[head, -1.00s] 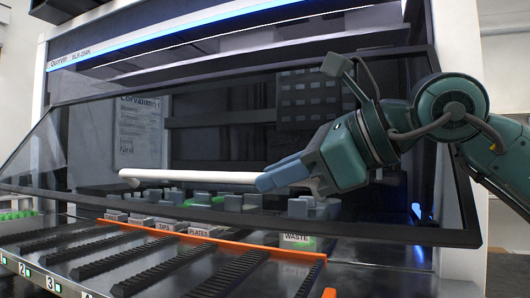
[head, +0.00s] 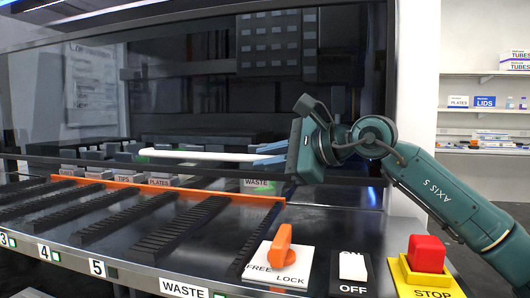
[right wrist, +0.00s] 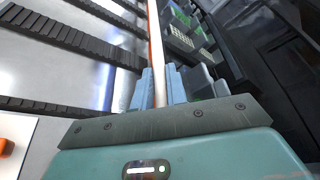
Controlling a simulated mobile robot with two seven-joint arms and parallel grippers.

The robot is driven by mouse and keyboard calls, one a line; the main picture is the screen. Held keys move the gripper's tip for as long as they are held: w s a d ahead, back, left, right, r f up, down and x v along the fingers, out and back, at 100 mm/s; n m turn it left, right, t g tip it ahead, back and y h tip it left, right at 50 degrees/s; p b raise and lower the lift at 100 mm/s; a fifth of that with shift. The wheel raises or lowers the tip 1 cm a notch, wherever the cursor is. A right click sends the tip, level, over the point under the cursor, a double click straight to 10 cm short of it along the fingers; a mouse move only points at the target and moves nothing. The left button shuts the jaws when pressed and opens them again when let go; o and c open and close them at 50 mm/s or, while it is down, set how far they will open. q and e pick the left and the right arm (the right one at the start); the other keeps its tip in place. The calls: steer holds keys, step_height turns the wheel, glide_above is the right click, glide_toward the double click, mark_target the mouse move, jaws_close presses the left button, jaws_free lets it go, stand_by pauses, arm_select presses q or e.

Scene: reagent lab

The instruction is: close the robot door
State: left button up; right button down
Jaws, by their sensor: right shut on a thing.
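The robot door is the wide see-through panel (head: 190,110) with a dark frame across the front of the machine. It hangs down close to upright, its lower frame bar a little above the orange rail. I cannot tell whether it is fully shut. My right gripper (head: 266,154) is shut on the handle's right end. Its blue fingers (right wrist: 159,88) lie on both sides of the bar. My left gripper is not in view.
An orange rail (head: 180,192) runs along the deck below the door, with black ribbed tracks (head: 180,225) in front. An orange lock knob (head: 281,245), an ON/OFF switch (head: 352,268) and a red stop button (head: 427,252) stand at the front right. Shelves (head: 485,75) are behind at right.

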steer(key=shift+w+d, duration=0.1)
stand_by(0.3)
steer(key=c, duration=1.6)
jaws_free()
steer(key=shift+w+f, duration=0.1)
steer(key=shift+w, duration=0.05)
steer(key=shift+o, duration=1)
steer(key=v, duration=1.3)
